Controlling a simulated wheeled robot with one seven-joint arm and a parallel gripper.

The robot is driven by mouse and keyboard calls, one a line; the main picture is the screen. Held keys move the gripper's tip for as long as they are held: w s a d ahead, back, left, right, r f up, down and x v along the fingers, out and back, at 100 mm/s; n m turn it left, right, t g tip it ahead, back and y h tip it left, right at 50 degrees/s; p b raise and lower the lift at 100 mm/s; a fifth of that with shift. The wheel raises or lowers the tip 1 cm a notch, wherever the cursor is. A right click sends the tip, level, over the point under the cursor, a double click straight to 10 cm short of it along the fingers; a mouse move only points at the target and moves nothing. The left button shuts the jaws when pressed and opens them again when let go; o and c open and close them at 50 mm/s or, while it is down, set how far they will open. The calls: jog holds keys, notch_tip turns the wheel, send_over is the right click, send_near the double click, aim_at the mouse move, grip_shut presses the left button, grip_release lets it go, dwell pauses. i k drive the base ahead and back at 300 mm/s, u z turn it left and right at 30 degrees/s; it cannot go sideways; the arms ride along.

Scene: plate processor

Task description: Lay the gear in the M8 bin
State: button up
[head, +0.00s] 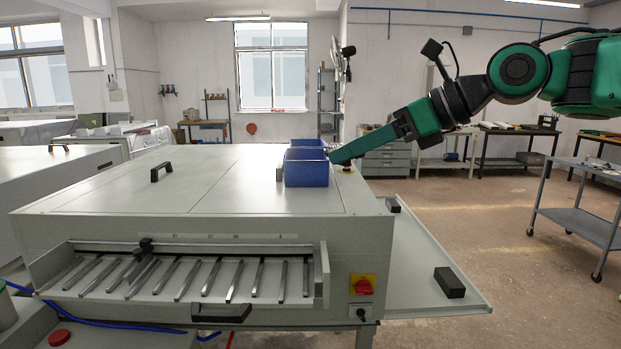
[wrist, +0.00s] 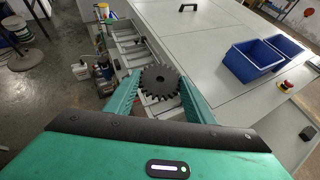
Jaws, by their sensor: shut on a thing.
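A dark toothed gear (wrist: 160,83) sits between the two green fingers of my gripper (wrist: 160,76), which is shut on it. In the head view my gripper (head: 340,155) reaches down-left to the right side of the blue bins, and I cannot make out the gear there. Two blue bins stand side by side on the machine top: a nearer one (head: 306,173) and a farther one (head: 308,143). In the wrist view they show right of the gear, as one bin (wrist: 253,65) and another (wrist: 285,46). I can read no M8 label on either.
The grey machine top (head: 240,185) is broad and mostly clear, with a black handle (head: 161,171) at left. A slotted tray (head: 180,282) is at its front. A red switch (head: 362,287) is on the front face. A side shelf (head: 420,260) carries a black block (head: 449,282).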

aim_at(305, 188)
jog(key=i, duration=1.2)
jog(key=u, duration=0.1)
